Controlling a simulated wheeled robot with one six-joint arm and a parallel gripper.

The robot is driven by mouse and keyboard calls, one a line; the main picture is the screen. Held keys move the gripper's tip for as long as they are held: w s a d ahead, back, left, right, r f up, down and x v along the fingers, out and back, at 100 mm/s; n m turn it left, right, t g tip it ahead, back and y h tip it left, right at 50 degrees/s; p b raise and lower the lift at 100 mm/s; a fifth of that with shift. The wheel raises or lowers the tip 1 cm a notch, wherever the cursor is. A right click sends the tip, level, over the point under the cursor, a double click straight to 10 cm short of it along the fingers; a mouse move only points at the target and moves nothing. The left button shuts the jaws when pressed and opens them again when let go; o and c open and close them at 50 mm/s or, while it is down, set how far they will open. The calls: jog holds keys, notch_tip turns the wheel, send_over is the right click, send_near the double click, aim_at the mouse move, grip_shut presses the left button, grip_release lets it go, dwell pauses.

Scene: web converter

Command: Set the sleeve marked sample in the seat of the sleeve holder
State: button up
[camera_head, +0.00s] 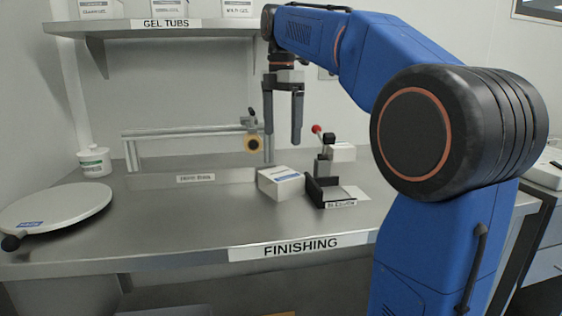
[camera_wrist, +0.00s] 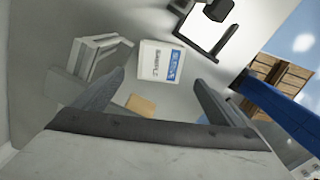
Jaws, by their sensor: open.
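A white box-shaped sleeve (camera_head: 281,184) with a blue-marked label lies on the steel bench; its lettering is too small to read surely. The sleeve also shows in the wrist view (camera_wrist: 160,63), beyond my fingertips and roughly between them. To its right stands a black holder (camera_head: 326,190) with an angled wall and a red-knobbed lever, apparently the sleeve holder; no sleeve shows in its seat. Part of the holder is at the top of the wrist view (camera_wrist: 207,42). My gripper (camera_head: 282,143) is open and empty, pointing down above the bench, apart from the sleeve.
A round white plate (camera_head: 55,207) and a lidded white tub (camera_head: 94,161) are at the left. A shelf (camera_head: 160,27) with boxes hangs above. The bench front left of the sleeve is clear.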

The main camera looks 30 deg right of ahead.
notch_tip(320, 180, up, 3)
send_near(283, 173)
notch_tip(283, 173, down, 6)
jog(key=shift+w+r, duration=0.15)
jog(key=shift+r, duration=0.1)
jog(key=shift+f, duration=2.65)
jog(key=c, duration=0.9)
jog(key=shift+r, duration=0.1)
